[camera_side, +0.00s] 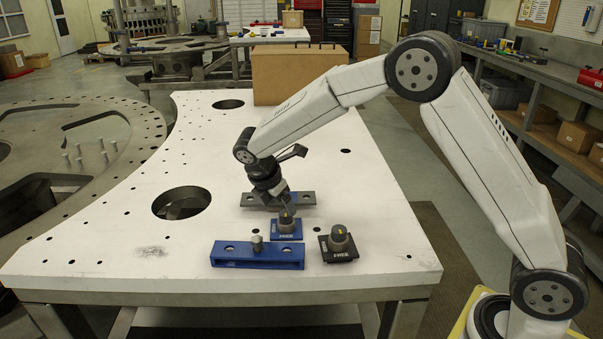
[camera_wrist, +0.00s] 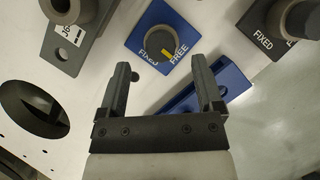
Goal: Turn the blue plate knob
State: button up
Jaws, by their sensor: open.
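The blue plate (camera_side: 286,235) lies on the white table and carries a dark round knob (camera_side: 285,220) with a yellow mark. In the wrist view the blue plate (camera_wrist: 136,42) reads FIXED and FREE, and the knob (camera_wrist: 156,46) shows its yellow mark on the lower right, near the lettering. My gripper (camera_wrist: 158,68) is open and empty, its fingertips apart just below the knob in that picture. In the side view my gripper (camera_side: 282,204) is just above and behind the knob, pointing down. I cannot tell whether the fingers touch it.
A second knob on a black plate (camera_side: 340,255) stands to the right. A blue bracket with a bolt (camera_side: 257,263) lies in front, and a grey bracket (camera_side: 305,199) behind. The table (camera_side: 110,235) has a large round hole at left. A cardboard box (camera_side: 290,75) stands at the back.

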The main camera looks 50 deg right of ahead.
aim_at(286, 213)
jog(key=shift+x, duration=1.85)
grip_shut()
